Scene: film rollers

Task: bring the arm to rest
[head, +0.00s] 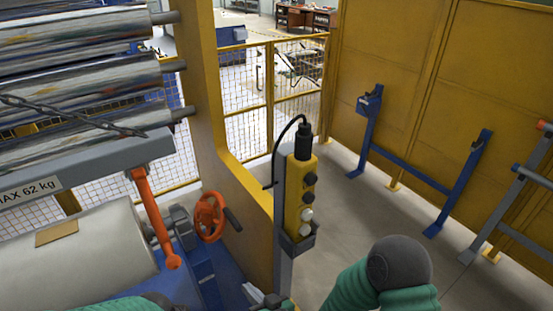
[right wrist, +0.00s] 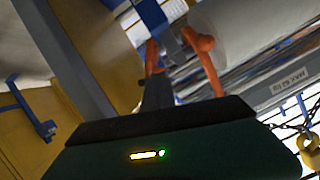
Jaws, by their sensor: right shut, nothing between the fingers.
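My right gripper (head: 266,299) shows small at the bottom edge of the head view, below the yellow control box and right of the blue machine base. In the right wrist view its dark fingers (right wrist: 157,92) are together, with nothing visible between them. My right arm's green and dark grey links are at the lower right of the head view. Only a green sliver of my left arm shows at the bottom left; the left gripper is out of view.
A yellow control box (head: 299,198) stands on a grey post near my right gripper. An orange handwheel (head: 209,216), an orange lever (head: 154,215) and a white roll (head: 85,262) are left. Metallic rollers (head: 80,75) are stacked above. Open floor (head: 365,205) lies right.

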